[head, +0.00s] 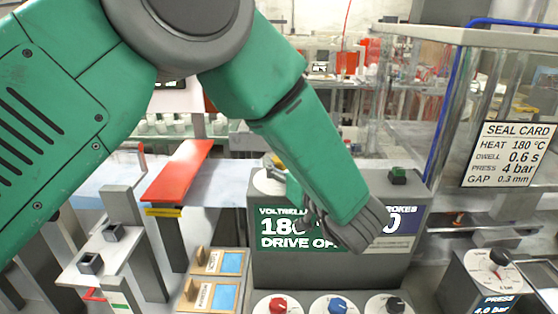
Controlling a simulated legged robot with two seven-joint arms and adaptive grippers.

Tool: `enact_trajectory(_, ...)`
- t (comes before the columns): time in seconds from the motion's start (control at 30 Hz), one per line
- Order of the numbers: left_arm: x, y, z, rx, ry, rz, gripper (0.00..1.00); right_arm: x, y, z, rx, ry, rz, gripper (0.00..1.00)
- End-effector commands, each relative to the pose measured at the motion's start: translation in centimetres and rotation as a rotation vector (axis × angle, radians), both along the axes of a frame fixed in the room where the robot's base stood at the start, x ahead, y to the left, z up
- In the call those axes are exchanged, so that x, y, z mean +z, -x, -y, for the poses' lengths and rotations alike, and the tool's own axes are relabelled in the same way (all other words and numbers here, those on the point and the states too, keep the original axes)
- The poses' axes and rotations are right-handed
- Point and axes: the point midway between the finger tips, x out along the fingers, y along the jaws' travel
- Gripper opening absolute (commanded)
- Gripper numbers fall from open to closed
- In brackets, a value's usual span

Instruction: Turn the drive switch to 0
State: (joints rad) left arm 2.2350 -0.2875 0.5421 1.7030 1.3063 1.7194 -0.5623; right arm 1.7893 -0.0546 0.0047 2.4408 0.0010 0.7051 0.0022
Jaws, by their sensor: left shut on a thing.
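A grey console (400,262) stands in the middle of the head view. On its top left is a pale round dial (266,184), which I take to be the drive switch; my arm covers part of it. Its pointer setting cannot be read. My left arm crosses in front of the console, and my left gripper (283,176) is at this dial, shut on the switch's knob. The contact is mostly hidden. The green display (290,243) reads "180" and "DRIVE OF", with the rest covered by my arm. My right gripper is not in view.
A green button (398,175) is on the console's top right. Red (278,306), blue (337,305) and black (395,304) knobs line the front. A pressure dial box (490,275) stands right, below a clear enclosure with a seal card (508,154). A red plate (180,172) lies left.

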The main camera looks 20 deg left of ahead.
Motion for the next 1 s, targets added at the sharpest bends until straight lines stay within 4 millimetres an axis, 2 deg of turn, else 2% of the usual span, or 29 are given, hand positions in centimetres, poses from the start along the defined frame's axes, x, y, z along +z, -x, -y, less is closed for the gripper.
enact_trajectory(0.03, -0.57, 0.20, 0.39, 0.014, 0.003, -0.013, 0.00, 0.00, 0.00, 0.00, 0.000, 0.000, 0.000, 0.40)
enact_trajectory(0.3, -0.57, 0.18, 0.38, 0.086, 0.004, -0.014, 0.00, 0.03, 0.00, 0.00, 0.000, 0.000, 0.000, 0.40)
enact_trajectory(0.77, -0.57, 0.16, 0.42, 0.097, 0.004, -0.014, 0.00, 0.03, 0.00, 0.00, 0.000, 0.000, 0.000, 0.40)
enact_trajectory(0.8, -0.57, 0.16, 0.42, 0.097, 0.004, -0.014, 0.34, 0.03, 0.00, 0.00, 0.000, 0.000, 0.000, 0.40)
enact_trajectory(0.87, -0.54, 0.14, 0.38, 0.098, 0.003, -0.013, 0.53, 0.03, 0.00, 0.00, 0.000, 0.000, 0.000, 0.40)
enact_trajectory(1.0, -0.36, 0.03, 0.21, 0.099, 0.002, -0.008, 0.53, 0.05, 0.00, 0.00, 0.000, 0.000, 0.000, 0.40)
